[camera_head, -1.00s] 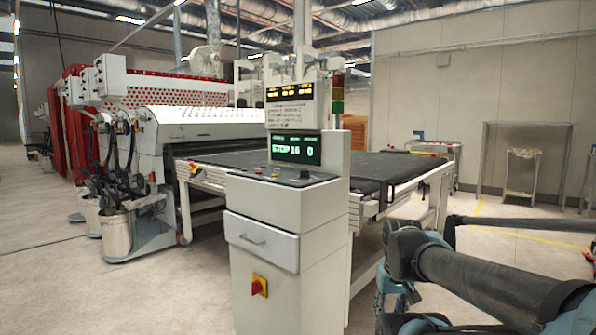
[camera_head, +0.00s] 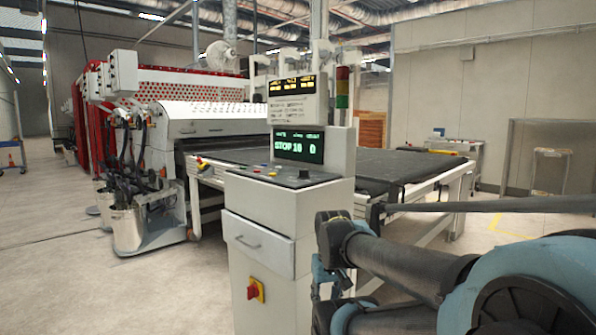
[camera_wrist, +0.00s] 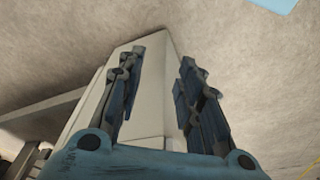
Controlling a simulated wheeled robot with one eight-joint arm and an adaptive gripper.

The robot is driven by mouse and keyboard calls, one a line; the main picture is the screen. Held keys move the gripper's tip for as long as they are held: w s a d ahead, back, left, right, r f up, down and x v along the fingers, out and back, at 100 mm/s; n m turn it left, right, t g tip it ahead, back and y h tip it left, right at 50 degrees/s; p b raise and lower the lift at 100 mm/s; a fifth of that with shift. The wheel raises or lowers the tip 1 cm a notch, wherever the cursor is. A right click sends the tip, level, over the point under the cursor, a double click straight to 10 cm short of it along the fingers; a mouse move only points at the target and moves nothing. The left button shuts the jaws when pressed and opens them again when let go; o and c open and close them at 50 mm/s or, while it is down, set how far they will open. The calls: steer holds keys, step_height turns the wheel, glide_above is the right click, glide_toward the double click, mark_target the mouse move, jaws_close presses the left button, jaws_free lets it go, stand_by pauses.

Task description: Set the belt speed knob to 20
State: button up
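The control console (camera_head: 285,195) stands at the middle of the head view. A dark knob (camera_head: 304,174) sits on its top panel, right of several small coloured buttons; its setting is too small to read. The green-lit display (camera_head: 298,146) above reads STOP, a number like 16 or 18, and 0. My gripper (camera_wrist: 162,57) is open and empty in the wrist view, its two blue-grey fingers apart. A pale box-like body, seemingly the console cabinet (camera_wrist: 150,105), shows beyond and between them. The knob is not visible in the wrist view.
A red and yellow switch (camera_head: 256,289) and a drawer handle (camera_head: 248,242) are on the cabinet front. The conveyor belt (camera_head: 395,165) runs behind the console. The floor (camera_head: 175,290) in front left is clear.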

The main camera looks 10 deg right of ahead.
steer(key=shift+o, duration=0.8)
steer(key=o, duration=0.3)
step_height(320, 180, up, 2)
steer(key=shift+s+r, duration=0.1)
steer(key=shift+r, duration=0.05)
step_height(320, 180, up, 46)
steer(key=n+g, duration=0.1)
steer(key=g, duration=0.1)
glide_above(304, 170)
steer(key=f, duration=1.7)
steer(key=shift+w, duration=0.35)
steer(key=c, duration=1.1)
